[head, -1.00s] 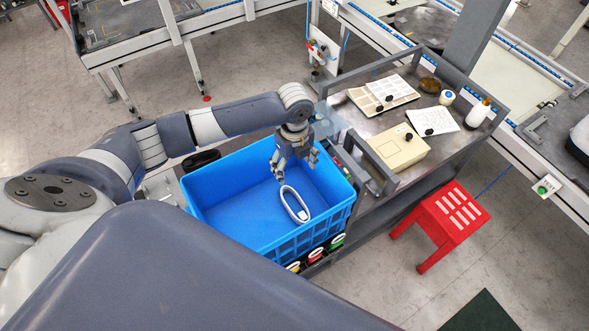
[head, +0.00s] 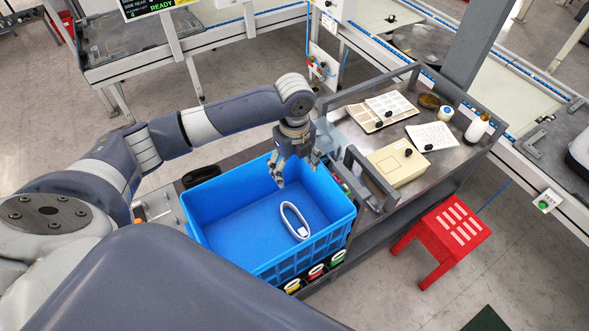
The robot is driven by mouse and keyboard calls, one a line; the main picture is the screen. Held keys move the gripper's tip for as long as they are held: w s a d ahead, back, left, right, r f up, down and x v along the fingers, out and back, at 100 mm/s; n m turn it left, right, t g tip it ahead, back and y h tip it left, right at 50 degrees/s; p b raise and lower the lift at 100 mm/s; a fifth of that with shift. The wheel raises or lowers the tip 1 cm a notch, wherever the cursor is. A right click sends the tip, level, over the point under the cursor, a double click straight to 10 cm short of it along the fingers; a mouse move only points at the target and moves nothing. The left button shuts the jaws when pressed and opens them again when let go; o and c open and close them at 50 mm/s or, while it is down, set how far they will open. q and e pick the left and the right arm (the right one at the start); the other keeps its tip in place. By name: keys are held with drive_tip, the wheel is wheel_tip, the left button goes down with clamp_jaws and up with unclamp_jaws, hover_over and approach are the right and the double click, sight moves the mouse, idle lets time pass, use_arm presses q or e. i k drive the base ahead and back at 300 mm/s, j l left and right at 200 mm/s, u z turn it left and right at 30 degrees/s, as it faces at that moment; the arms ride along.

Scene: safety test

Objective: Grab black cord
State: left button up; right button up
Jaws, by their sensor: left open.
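A dark, rounded black item (head: 202,177) lies just beyond the left back corner of the blue crate (head: 208,248); I cannot tell whether it is a cord. My left gripper (head: 298,181) is open and empty, pointing down over the crate's back right part. Its fingertips are above and behind the white loop, apart from it. My right gripper is not in view.
A metal cart (head: 452,153) to the right carries a beige box (head: 397,163), papers (head: 432,136), a bottle (head: 478,126) and small black items. A red stool (head: 440,237) stands at the right. Colored labelled spools (head: 316,271) sit by the crate's front.

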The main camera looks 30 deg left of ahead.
sight(187, 179)
drive_tip(key=k, duration=1)
